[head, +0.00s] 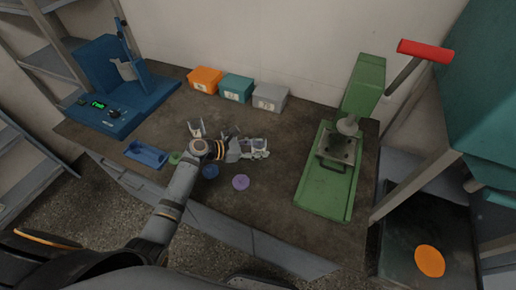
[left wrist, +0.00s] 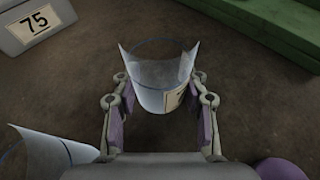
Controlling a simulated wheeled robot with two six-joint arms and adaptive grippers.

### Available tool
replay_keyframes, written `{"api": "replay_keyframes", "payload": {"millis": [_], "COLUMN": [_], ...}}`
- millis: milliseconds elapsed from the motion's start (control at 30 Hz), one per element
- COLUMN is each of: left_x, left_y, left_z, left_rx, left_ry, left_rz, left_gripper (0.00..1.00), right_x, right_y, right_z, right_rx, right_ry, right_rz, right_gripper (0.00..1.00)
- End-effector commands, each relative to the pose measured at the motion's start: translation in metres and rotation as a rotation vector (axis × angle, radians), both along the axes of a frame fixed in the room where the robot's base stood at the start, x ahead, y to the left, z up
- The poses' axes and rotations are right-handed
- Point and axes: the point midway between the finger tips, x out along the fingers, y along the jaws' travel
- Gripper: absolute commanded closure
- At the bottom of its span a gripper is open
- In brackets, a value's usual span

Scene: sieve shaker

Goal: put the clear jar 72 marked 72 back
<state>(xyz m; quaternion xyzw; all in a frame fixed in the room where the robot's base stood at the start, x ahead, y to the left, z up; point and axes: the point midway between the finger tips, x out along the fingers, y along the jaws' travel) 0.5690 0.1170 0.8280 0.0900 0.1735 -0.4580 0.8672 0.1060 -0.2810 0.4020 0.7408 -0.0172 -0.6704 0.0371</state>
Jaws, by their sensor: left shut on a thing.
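My left gripper (head: 257,147) is shut on a clear jar (head: 260,143) over the middle of the table. In the left wrist view the jar (left wrist: 160,78) sits between the two fingertips (left wrist: 160,97), its open mouth showing and its label turned to the right. Only a 7 can be made out on that label. I cannot tell whether the jar touches the table. A second clear jar (head: 196,129) stands to the left of the gripper and shows in part at the lower left of the wrist view (left wrist: 45,150). My right gripper is not in view.
Orange (head: 205,79), teal (head: 236,88) and grey (head: 270,97) boxes stand along the wall; the grey one reads 75. A blue machine (head: 100,85) is at left, a green press (head: 326,185) at right. A blue tray (head: 146,154) and a purple disc (head: 241,182) lie near the front.

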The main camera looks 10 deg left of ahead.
Motion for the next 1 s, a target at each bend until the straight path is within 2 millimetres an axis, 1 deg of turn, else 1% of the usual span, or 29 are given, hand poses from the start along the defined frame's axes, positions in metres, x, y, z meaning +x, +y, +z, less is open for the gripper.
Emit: {"api": "replay_keyframes", "payload": {"millis": [333, 367, 400, 433, 667, 767, 867, 967, 1000], "left_x": [0.000, 0.000, 0.000, 0.000, 0.000, 0.000, -0.006, -0.019, -0.024], "left_y": [0.000, 0.000, 0.000, 0.000, 0.000, 0.000, 0.011, 0.029, 0.038], "left_z": [-0.004, -0.004, -0.004, -0.004, -0.004, 0.000, 0.003, 0.011, 0.015], "left_rx": [0.000, 0.000, 0.000, 0.000, 0.000, 0.000, 0.003, 0.008, 0.008], "left_ry": [-0.001, -0.001, -0.001, -0.001, -0.002, -0.002, -0.001, -0.001, -0.001], "left_rz": [0.000, 0.000, 0.000, 0.000, 0.001, 0.000, 0.002, -0.001, 0.000], "left_gripper": [0.92, 0.55, 0.49, 0.47, 0.47, 0.47, 0.47, 0.47, 0.47], "right_x": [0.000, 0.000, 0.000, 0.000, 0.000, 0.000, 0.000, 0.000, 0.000], "right_y": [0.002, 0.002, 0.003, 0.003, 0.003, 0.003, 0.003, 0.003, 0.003], "right_z": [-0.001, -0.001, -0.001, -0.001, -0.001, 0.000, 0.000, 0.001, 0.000], "right_rx": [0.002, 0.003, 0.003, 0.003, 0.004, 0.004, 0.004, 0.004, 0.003], "right_ry": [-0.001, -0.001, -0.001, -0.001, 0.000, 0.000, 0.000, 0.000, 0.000], "right_rz": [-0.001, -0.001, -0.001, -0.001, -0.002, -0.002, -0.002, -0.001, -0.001], "right_gripper": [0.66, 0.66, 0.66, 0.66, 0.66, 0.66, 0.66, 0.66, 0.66]}}
